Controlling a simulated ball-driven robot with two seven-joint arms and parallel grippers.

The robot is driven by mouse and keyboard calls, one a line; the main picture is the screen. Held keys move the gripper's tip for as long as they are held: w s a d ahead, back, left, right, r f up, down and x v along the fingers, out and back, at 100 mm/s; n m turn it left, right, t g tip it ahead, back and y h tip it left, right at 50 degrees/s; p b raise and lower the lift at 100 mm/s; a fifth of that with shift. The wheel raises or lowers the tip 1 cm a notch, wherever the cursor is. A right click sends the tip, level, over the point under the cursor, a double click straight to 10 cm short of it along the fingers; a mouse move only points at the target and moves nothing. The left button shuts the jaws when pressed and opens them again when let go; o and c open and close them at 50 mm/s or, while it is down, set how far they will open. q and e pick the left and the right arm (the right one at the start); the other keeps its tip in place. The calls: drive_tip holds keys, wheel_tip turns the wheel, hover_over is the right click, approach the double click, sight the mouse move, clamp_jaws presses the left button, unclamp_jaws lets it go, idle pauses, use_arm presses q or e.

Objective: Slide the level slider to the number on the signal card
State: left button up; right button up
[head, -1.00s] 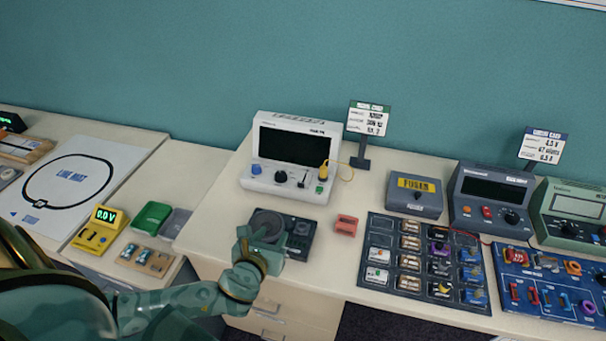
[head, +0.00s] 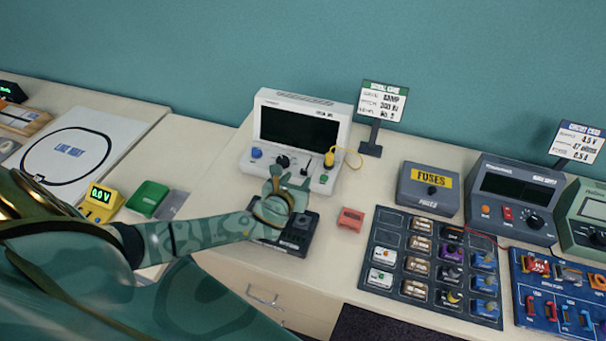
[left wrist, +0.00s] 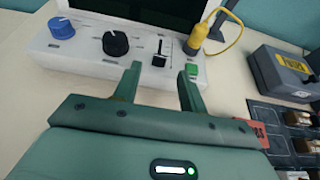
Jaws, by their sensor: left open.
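The white signal device (head: 301,132) stands on the bench with a dark screen. The left wrist view shows its front panel (left wrist: 82,62) with a blue knob (left wrist: 62,28), a black knob (left wrist: 115,43), the level slider (left wrist: 159,56) with a black cap, and a green button (left wrist: 192,70). The signal card (head: 382,102) stands on a post right of the device; its last line appears to read "No. 2", though the small print is blurred. My left gripper (head: 288,178) is open and empty just in front of the panel; its fingers (left wrist: 158,80) point toward the slider, apart from it.
A yellow plug with a cable (left wrist: 193,42) sits right of the slider. A black unit (head: 300,232) lies below my left gripper. A red block (head: 351,218), a fuse box (head: 429,188) and a parts tray (head: 385,291) are to the right.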

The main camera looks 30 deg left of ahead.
sight(304, 171)
use_arm(q)
drive_tip(key=b+x, duration=0.1)
drive_tip(key=x, duration=0.4)
drive_tip(key=shift+w+a+f, duration=0.1)
drive_tip(key=shift+w, duration=0.2)
drive_tip(key=shift+s, duration=0.1)
clamp_jaws()
drive_tip(key=shift+w+a+b, duration=0.15)
drive_tip(key=shift+w+b, duration=0.05)
drive_tip(key=shift+w, duration=0.45)
drive_tip(key=shift+w+a+b, duration=0.15)
drive_tip(key=shift+w+b, duration=0.05)
drive_tip(key=shift+w, duration=0.4)
unclamp_jaws()
drive_tip(key=shift+s, duration=0.1)
